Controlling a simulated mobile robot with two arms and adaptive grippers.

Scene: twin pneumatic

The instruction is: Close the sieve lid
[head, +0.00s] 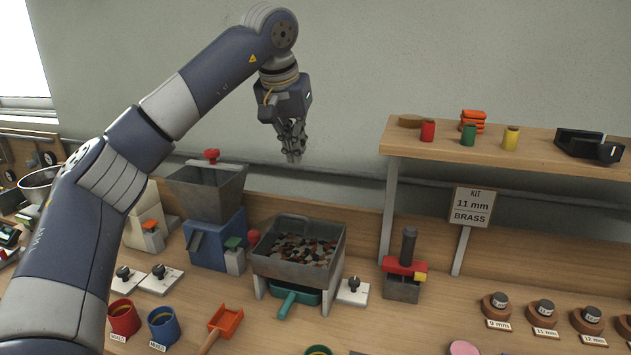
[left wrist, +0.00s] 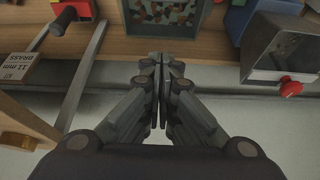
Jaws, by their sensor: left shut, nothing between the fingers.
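The sieve (head: 262,264) is a grey open-topped box on legs, holding many small dark, red and pale pieces (head: 300,249). A green tray (head: 293,296) sits under the box. My left gripper (head: 293,158) is shut and empty, pointing down high above the back of the sieve and touching nothing. In the left wrist view the shut fingers (left wrist: 161,70) show just below the sieve (left wrist: 130,22), whose pieces are partly cut off. My right gripper is not in view.
A grey hopper (head: 203,190) on a blue block stands left of the sieve, with a red knob on top. A red-and-grey press (head: 403,272) stands right. A wooden shelf (head: 400,148) with spools and a KIT sign (head: 471,206) are further right. Cups and a scoop lie in front.

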